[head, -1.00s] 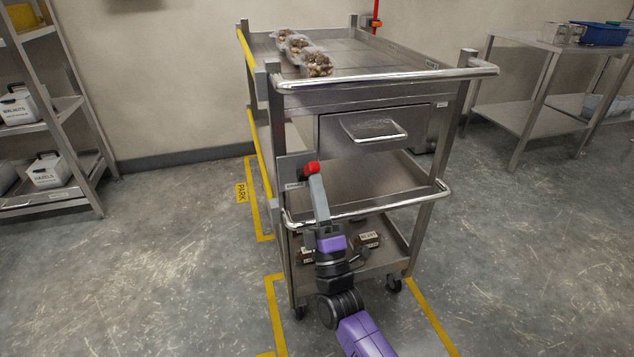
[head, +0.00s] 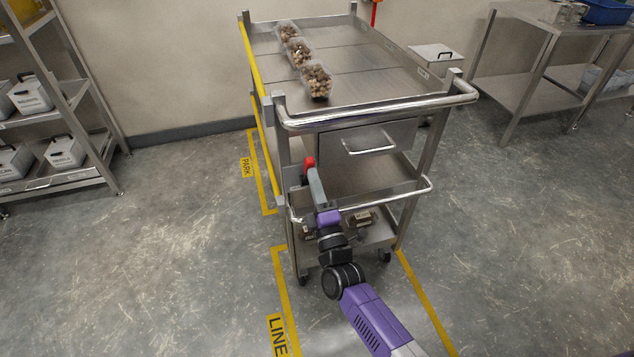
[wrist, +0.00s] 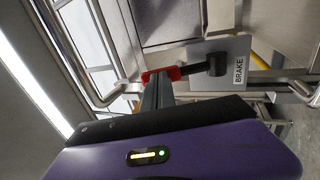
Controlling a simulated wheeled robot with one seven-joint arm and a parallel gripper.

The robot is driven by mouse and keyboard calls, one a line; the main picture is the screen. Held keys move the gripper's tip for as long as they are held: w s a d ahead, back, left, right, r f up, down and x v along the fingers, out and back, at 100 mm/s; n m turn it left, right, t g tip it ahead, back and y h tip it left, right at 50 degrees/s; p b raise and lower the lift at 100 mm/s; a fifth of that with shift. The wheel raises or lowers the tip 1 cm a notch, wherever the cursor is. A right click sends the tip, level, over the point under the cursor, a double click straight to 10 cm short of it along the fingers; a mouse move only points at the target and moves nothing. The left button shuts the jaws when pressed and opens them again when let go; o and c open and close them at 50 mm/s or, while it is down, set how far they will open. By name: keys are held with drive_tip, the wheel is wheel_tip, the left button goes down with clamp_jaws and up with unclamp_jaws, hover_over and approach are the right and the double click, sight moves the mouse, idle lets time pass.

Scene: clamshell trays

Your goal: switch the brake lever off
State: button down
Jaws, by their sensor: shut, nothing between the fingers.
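The brake lever (head: 309,163) has a red grip and sits at the front left post of the steel cart (head: 390,104). In the wrist view the red grip (wrist: 160,74) joins a dark pivot (wrist: 217,65) on a plate marked BRAKE (wrist: 238,72). My gripper (head: 314,176) is shut, its fingertips right at the red grip. In the wrist view my gripper (wrist: 157,88) reaches up to the red grip and appears to touch it, with nothing held between the fingers. The fingers partly hide the grip.
Clear trays of nuts (head: 316,80) stand on the cart's top. A drawer (head: 369,143) and push rails (head: 375,108) face me. Small boxes sit on the lower shelf. A rack (head: 60,110) stands left, a steel table (head: 545,90) right. Yellow lines (head: 283,290) mark the open floor.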

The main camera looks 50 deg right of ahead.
sight(311, 166)
drive_tip(key=w+r+g+p, duration=0.1)
drive_tip(key=p, duration=0.4)
drive_tip(key=d+r+g+y+p, duration=0.1)
drive_tip(key=p, duration=0.4)
drive_tip(key=shift+w+d+r+y, duration=0.1)
drive_tip(key=shift+w+r+y, duration=0.15)
drive_tip(key=shift+w+y, duration=0.1)
drive_tip(key=shift+w+d+g+p, duration=0.15)
drive_tip(key=shift+w+g+p, duration=0.15)
drive_tip(key=shift+p, duration=0.5)
drive_tip(key=shift+w+d+p, duration=0.15)
drive_tip(key=shift+w+p, duration=0.05)
drive_tip(key=shift+p, duration=0.45)
drive_tip(key=shift+w+d, duration=0.15)
